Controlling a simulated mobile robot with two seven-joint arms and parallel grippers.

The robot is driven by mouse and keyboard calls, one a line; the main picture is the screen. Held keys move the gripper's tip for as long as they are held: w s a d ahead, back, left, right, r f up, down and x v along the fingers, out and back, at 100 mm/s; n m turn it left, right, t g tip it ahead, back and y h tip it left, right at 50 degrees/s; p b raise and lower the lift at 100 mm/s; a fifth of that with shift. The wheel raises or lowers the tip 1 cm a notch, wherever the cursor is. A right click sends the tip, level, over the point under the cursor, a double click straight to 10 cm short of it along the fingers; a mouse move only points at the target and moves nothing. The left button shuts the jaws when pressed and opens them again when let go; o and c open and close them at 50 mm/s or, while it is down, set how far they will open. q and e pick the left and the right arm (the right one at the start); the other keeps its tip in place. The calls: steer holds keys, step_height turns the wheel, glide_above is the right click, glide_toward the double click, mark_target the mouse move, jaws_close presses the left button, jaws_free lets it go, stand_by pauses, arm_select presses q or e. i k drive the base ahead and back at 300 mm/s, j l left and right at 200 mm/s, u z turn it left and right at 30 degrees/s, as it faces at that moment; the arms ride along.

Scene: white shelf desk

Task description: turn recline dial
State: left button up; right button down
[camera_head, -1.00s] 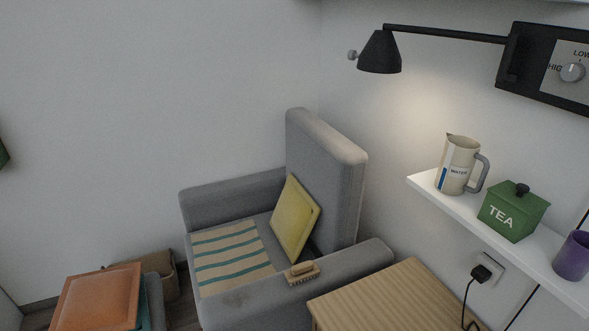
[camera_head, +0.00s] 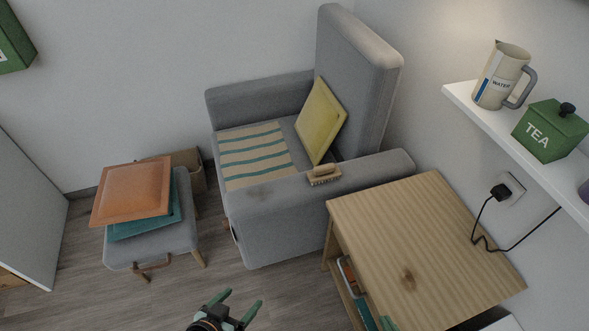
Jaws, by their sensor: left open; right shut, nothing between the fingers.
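The grey armchair (camera_head: 355,90) stands against the wall, its back upright. A small brownish part (camera_head: 233,231) shows low at the front of its near arm; I cannot tell whether it is a dial. No recline dial can be made out clearly. My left gripper (camera_head: 238,304) is at the bottom edge, its green fingers apart and empty, in front of and below the chair.
The wooden side table (camera_head: 420,235) stands right of the chair, with books below. A brush (camera_head: 324,175) lies on the near armrest. A footstool (camera_head: 150,240) with cushions stands left. The white shelf (camera_head: 465,100) juts out at right.

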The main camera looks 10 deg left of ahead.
mark_target(226, 226)
steer(key=k+j+u, duration=0.15)
steer(key=j, duration=0.2)
steer(key=k+j+u, duration=0.15)
steer(key=j, duration=0.2)
steer(key=k+j+u, duration=0.1)
steer(key=j, duration=0.25)
steer(key=k, duration=0.1)
